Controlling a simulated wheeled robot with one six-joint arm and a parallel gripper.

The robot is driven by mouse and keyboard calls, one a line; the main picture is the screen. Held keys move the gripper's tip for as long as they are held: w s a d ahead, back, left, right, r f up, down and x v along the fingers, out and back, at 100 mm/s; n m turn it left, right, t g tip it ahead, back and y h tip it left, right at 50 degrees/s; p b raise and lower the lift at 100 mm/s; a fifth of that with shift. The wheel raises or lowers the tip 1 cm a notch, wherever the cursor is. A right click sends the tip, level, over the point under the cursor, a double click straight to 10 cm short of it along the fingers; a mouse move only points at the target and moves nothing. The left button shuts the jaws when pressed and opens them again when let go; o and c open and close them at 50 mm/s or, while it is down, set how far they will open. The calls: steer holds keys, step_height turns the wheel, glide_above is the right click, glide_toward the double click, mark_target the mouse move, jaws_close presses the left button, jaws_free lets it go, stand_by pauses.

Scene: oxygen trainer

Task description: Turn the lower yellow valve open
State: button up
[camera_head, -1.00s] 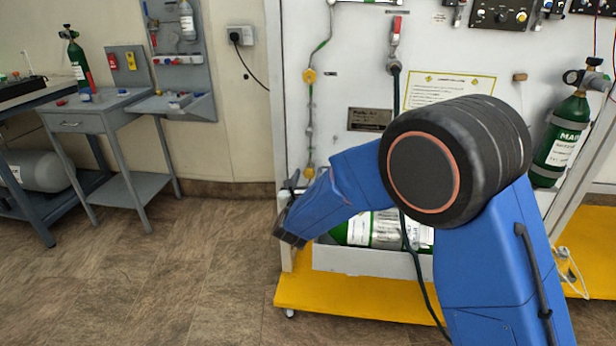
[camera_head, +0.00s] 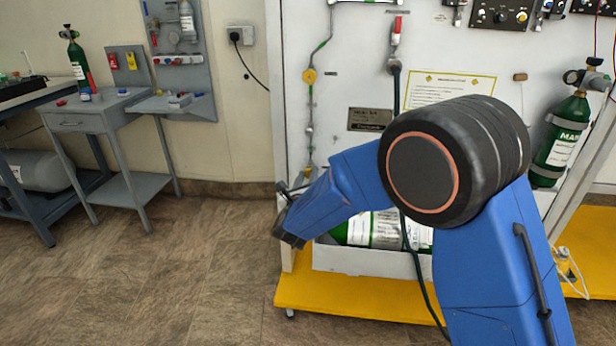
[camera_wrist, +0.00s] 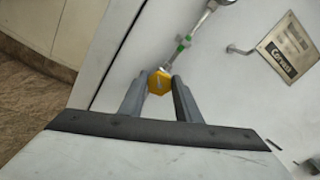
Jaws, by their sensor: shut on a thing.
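The lower yellow valve (camera_wrist: 160,82) is a small yellow knob on the pipe line of the white panel. In the wrist view it sits between the two fingertips of my gripper (camera_wrist: 159,80), which is shut on it. In the head view my gripper (camera_head: 291,190) is at the left edge of the panel, low on the pipe line. There the wrist hides much of the contact, and the lower valve is hard to make out. The upper yellow valve (camera_head: 309,76) is higher on the same line, apart from my gripper.
A green cylinder (camera_head: 385,229) lies in a white tray low on the panel, above a yellow base (camera_head: 350,303). A metal plate (camera_wrist: 289,47) is right of the valve. A grey side table (camera_head: 85,118) stands at left. The floor before it is clear.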

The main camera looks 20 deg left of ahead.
steer(key=shift+n, duration=1.2)
steer(key=o, duration=1.1)
steer(key=shift+c, duration=0.2)
steer(key=shift+s, duration=0.1)
steer(key=v, duration=1.7)
steer(key=shift+s, duration=0.15)
steer(key=shift+d, duration=0.1)
